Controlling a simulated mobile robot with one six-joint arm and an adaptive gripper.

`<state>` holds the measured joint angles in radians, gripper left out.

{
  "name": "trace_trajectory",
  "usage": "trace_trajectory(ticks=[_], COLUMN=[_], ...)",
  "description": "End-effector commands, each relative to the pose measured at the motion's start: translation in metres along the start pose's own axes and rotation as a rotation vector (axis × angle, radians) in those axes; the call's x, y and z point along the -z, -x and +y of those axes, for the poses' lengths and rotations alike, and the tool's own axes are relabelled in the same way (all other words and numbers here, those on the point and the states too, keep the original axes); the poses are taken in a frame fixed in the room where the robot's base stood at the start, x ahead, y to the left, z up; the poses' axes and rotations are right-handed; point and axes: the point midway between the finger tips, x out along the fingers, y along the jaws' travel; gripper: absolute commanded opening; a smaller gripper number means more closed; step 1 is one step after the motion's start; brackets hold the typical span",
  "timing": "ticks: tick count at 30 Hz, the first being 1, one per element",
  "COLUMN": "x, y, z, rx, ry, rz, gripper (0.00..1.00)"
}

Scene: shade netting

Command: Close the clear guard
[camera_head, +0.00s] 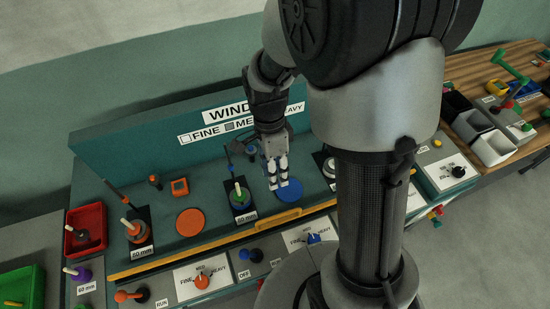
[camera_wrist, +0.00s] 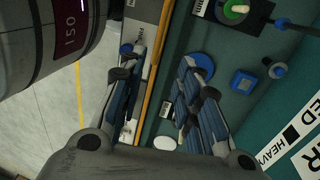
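The clear guard's pane cannot be made out in either view. A long yellow-orange bar (camera_head: 190,252) with a raised handle (camera_head: 277,219) runs along the front edge of the green machine deck; I cannot tell whether it is the guard's edge. The bar also shows in the wrist view (camera_wrist: 155,65), seen between my fingers. My gripper (camera_head: 278,186) points down over the deck, close to a blue disc (camera_head: 290,194) and behind the bar in the head view. In the wrist view my gripper (camera_wrist: 160,60) has its fingers wide apart with nothing held.
Knobs, including a blue one (camera_head: 313,238), line the front panel. A red bin (camera_head: 86,228) stands left; a wooden bench (camera_head: 520,60) with trays is right.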

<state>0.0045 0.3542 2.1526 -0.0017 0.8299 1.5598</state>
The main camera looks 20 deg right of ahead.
Motion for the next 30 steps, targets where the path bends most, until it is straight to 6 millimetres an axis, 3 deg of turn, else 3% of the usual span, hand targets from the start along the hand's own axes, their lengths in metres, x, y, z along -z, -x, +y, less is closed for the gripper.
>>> trace_trajectory(ticks=[5,21,30], x=[0.0,0.0,0.0], y=[-0.02,-0.135,-0.171], z=[0.0,0.0,0.0], rx=[-0.006,-0.006,-0.003], ry=[-0.009,-0.006,-0.006], rz=[0.0,0.0,0.0], gripper=[0.31,0.31,0.31])
